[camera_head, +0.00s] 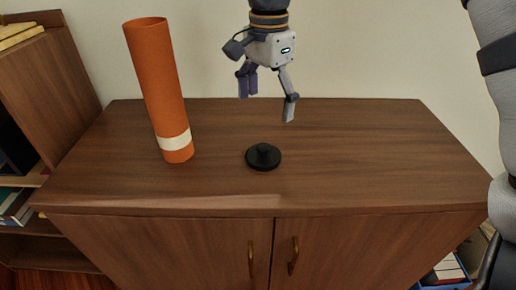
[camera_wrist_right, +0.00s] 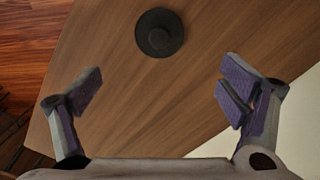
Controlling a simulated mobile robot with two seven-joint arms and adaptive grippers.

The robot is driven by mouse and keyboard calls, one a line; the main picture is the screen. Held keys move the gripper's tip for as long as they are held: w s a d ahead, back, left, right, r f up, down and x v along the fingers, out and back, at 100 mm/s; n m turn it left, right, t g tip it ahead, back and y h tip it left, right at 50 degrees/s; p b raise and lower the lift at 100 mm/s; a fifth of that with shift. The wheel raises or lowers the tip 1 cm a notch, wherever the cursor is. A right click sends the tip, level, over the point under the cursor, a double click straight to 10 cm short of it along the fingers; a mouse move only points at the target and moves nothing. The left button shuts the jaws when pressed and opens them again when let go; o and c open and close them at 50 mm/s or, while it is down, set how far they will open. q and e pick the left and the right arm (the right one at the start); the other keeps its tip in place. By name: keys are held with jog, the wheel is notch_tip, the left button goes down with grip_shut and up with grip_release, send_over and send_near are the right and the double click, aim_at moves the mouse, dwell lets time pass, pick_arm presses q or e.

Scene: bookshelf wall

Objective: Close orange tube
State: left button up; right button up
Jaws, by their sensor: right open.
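The orange tube (camera_head: 158,85) stands upright on the left of the wooden cabinet top, with a cream band near its base and its upper end open. A round black cap with a raised knob (camera_head: 263,156) lies on the cabinet top to the right of the tube. My right gripper (camera_head: 267,103) is open and empty above the cabinet top, behind and above the cap. In the right wrist view the cap (camera_wrist_right: 159,32) is beyond the spread fingers (camera_wrist_right: 160,88), apart from them. My left gripper is out of view.
The wooden cabinet top (camera_head: 360,150) is otherwise clear, with a wall (camera_head: 360,50) behind it. Two doors with brass handles (camera_head: 293,256) are below its front edge. A bookshelf (camera_head: 50,85) stands at the left, and a blue box (camera_head: 445,275) is at the lower right.

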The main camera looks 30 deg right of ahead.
aim_at(266, 144)
notch_tip(266, 144, down, 7)
dwell(0.4)
notch_tip(266, 144, down, 5)
jog(key=shift+d+f+b, duration=0.1)
jog(key=shift+b, duration=0.25)
jog(key=c, duration=1)
